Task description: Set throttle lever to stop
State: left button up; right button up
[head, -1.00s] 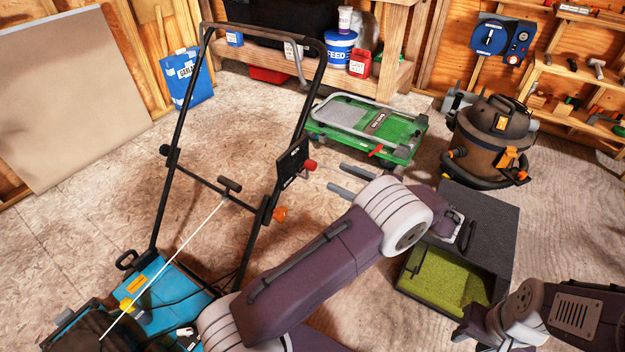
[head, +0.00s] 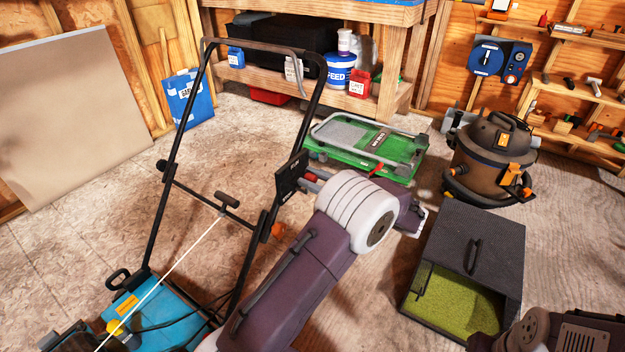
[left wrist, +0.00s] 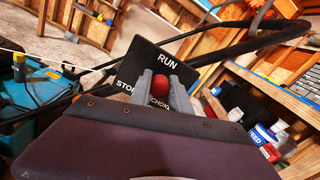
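The throttle panel (head: 291,176) is a black plate on the right bar of the mower handle (head: 171,125). In the left wrist view the panel (left wrist: 150,61) reads RUN at top, STOP at left and CHOKE below. The lever's round red knob (left wrist: 160,88) shows in front of the panel, right of STOP and between RUN and CHOKE. My left gripper (left wrist: 161,78) is open, with one finger on each side of the knob and slim gaps. In the head view its fingers are hidden behind my wrist; a bit of red knob (head: 311,177) shows. My right gripper is out of view.
An orange knob (head: 279,230) sits lower on the handle bar, close to my left arm. A grass box (head: 475,240) and a shop vacuum (head: 493,155) stand at right. Floor left of the mower is clear.

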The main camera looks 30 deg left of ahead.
pick_arm(q)
grip_shut()
jog(key=shift+s+n+p, duration=0.35)
jog(key=shift+s+n, duration=0.1)
jog(key=shift+n, duration=0.45)
jog(key=n, duration=0.1)
jog(key=s+n, duration=0.1)
jog(key=shift+s+f+n, duration=0.15)
jog(key=shift+f+n, duration=0.05)
jog(key=shift+n, duration=0.1)
jog(key=shift+s+a+f+n, duration=0.1)
jog(key=shift+s+f+n, duration=0.15)
jog(key=shift+n, duration=0.35)
jog(key=shift+s+f+n, duration=0.1)
jog(key=shift+s+n, duration=0.15)
jog(key=shift+n, duration=0.35)
jog(key=shift+s+f+n+b, duration=0.25)
jog(key=shift+s+f+n, duration=0.05)
jog(key=shift+n, duration=0.5)
jog(key=shift+s+f+n+b, duration=0.2)
jog(key=shift+s+f+n, duration=0.05)
jog(key=shift+n, duration=0.55)
jog(key=o, duration=0.9)
grip_release()
jog(key=shift+c, duration=0.2)
